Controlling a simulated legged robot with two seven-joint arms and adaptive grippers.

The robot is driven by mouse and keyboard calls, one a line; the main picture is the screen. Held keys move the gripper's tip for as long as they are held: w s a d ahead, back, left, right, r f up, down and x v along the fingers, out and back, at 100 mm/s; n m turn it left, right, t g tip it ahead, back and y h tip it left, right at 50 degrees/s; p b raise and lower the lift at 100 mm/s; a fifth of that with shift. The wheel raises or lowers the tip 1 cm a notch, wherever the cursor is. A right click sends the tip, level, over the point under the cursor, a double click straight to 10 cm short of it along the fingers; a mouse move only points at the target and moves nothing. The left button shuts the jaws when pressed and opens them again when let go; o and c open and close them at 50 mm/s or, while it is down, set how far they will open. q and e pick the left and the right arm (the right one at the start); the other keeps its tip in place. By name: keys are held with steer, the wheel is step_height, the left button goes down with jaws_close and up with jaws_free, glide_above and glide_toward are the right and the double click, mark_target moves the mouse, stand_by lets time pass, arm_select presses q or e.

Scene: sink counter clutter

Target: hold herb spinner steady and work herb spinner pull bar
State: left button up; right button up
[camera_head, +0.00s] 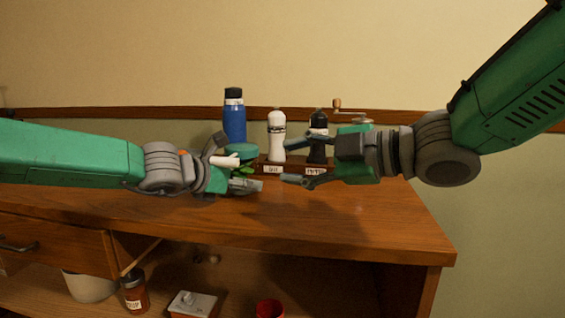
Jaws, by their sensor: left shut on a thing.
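The herb spinner (243,151) stands on the wooden counter, left of centre. Its rounded green lid shows, with leafy green herbs just below. A short white piece sticks out beside it; I cannot tell if that is the pull bar. My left gripper (238,166) is closed around the spinner from the left and front, hiding much of its body. My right gripper (291,160) comes in from the right with its fingers spread apart. It is empty, a short gap to the right of the spinner, in front of the shakers.
A blue bottle (234,121) stands behind the spinner. A white salt mill (277,137) and a black pepper mill (318,127) stand on a rack behind my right gripper. A crank-handled grinder (338,104) is partly hidden. The front right counter (370,220) is clear.

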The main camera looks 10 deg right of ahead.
arm_select(q)
steer(key=shift+f, duration=0.1)
steer(key=o, duration=1.4)
steer(key=shift+a, duration=0.1)
